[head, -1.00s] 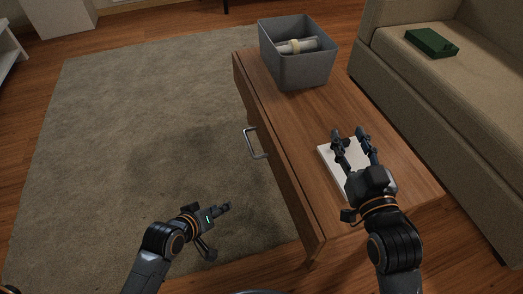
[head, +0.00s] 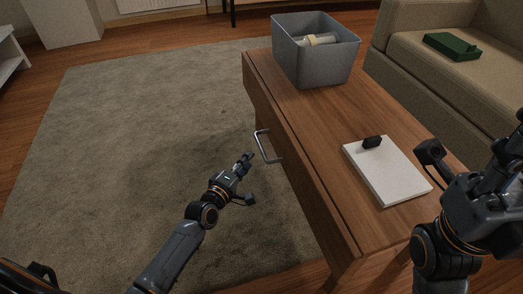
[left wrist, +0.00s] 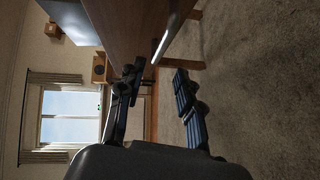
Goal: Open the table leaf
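The wooden table (head: 310,130) has a metal handle (head: 267,147) on its side facing the rug. The handle also shows in the left wrist view (left wrist: 166,38) as a pale bar ahead of the fingers. My left gripper (head: 245,161) is just short of the handle, to its left in the head view. In the left wrist view its two fingers (left wrist: 154,73) are apart, with nothing between them. My right gripper (head: 508,140) is raised at the right edge of the head view, partly cut off; its finger opening is unclear.
A grey bin (head: 312,72) with pale items stands on the table's far end. A white board with a black clip (head: 388,172) lies at the near end. The sofa (head: 425,75) holds a green box (head: 452,46). The rug (head: 130,150) is clear.

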